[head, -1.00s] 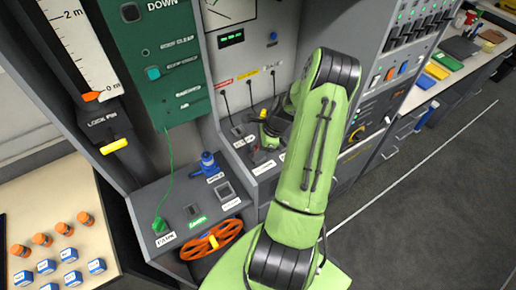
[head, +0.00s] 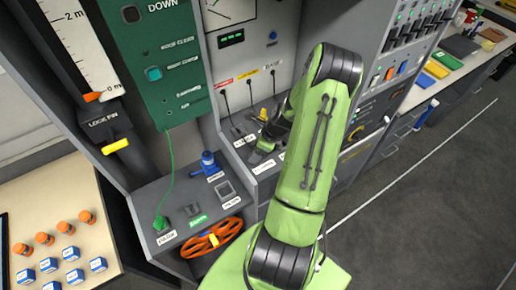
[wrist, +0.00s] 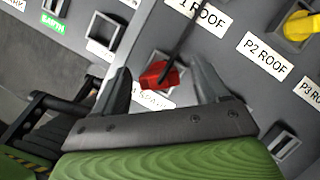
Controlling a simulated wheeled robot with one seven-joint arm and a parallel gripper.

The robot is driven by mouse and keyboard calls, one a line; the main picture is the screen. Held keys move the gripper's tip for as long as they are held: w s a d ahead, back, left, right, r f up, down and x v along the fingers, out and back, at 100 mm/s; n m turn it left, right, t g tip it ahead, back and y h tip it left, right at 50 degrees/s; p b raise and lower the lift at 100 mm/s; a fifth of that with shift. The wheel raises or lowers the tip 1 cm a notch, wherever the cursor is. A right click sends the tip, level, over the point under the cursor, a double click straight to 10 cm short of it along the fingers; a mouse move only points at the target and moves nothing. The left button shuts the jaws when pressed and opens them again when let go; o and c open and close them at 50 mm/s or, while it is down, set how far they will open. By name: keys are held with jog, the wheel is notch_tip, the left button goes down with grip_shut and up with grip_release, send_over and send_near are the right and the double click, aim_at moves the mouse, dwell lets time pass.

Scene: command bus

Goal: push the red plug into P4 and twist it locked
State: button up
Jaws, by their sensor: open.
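The red plug (wrist: 158,74) shows in the wrist view with a dark cable running up from it. It lies between the fingertips of my gripper (wrist: 160,88), with a gap on each side. My gripper is open. A white label (wrist: 153,101) just below the plug is partly hidden and I cannot read a P4 on it. I cannot tell how far the plug sits in a socket. In the head view my gripper (head: 266,145) is low over the sloping grey panel, and I cannot make out the red plug there.
A yellow plug (wrist: 303,27) sits in a socket at the upper right, near the P2 ROOF label (wrist: 264,57). Another square socket (wrist: 280,140) is at lower right. On the panel's left are a blue plug (head: 207,163), a green plug (head: 160,223) and an orange handwheel (head: 212,238).

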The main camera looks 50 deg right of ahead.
jog(key=shift+r, duration=0.15)
jog(key=p+v, duration=0.1)
jog(key=v, duration=1.4)
jog(key=shift+s+r, duration=0.2)
jog(key=shift+r, duration=0.05)
jog(key=shift+d, duration=0.1)
